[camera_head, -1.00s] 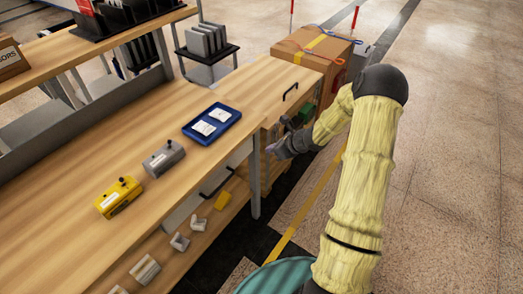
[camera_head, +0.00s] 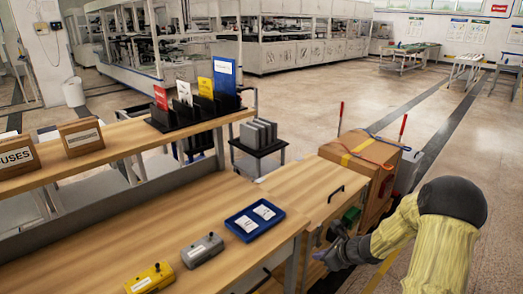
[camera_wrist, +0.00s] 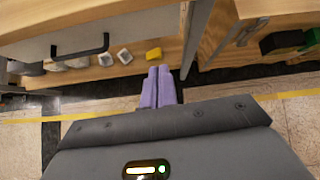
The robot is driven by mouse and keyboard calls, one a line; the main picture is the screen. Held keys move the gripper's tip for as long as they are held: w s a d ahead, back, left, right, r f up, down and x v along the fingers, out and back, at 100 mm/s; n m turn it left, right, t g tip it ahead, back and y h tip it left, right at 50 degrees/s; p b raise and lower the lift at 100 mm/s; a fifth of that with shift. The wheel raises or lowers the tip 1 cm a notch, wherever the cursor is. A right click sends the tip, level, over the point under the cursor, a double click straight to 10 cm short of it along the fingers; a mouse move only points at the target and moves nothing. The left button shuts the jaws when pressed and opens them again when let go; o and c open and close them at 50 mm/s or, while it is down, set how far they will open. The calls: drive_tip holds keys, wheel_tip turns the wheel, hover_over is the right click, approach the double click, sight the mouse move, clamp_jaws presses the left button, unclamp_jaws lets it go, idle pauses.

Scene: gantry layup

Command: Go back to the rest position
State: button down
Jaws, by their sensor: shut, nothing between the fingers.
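My gripper (camera_head: 322,256) is at the right end of the workbench in the head view, beside the bench edge and in front of the wooden cabinet. Its two purple fingers (camera_wrist: 158,88) lie together in the wrist view, with nothing between them. My arm, in a yellow sleeve, reaches in from the lower right of the head view.
A blue tray (camera_head: 236,229) with white packets, a grey box (camera_head: 202,250) and a yellow box (camera_head: 150,279) stand on the workbench (camera_head: 120,258). Small pieces, one yellow (camera_wrist: 154,55), lie on the lower shelf. Open floor (camera_head: 480,140) lies right.

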drive_tip(key=s+a+r+n+g+h, duration=0.1)
drive_tip(key=s+a+r+n+h, duration=0.2)
drive_tip(key=s+n, duration=0.5)
drive_tip(key=s+a+r+n+g+h, duration=0.1)
drive_tip(key=s+a+r+n+g, duration=0.15)
drive_tip(key=s+r+n, duration=0.55)
drive_tip(key=s+a+r+n+g+h, duration=0.15)
drive_tip(key=s+a+n, duration=0.35)
drive_tip(key=n, duration=0.6)
wheel_tip(320, 180, up, 12)
drive_tip(key=s+d+p, duration=0.1)
drive_tip(key=p, duration=1.2)
drive_tip(key=shift+s+r+t, duration=0.25)
drive_tip(key=shift+s+t, duration=0.05)
drive_tip(key=shift+s, duration=0.1)
drive_tip(key=shift+h, duration=0.25)
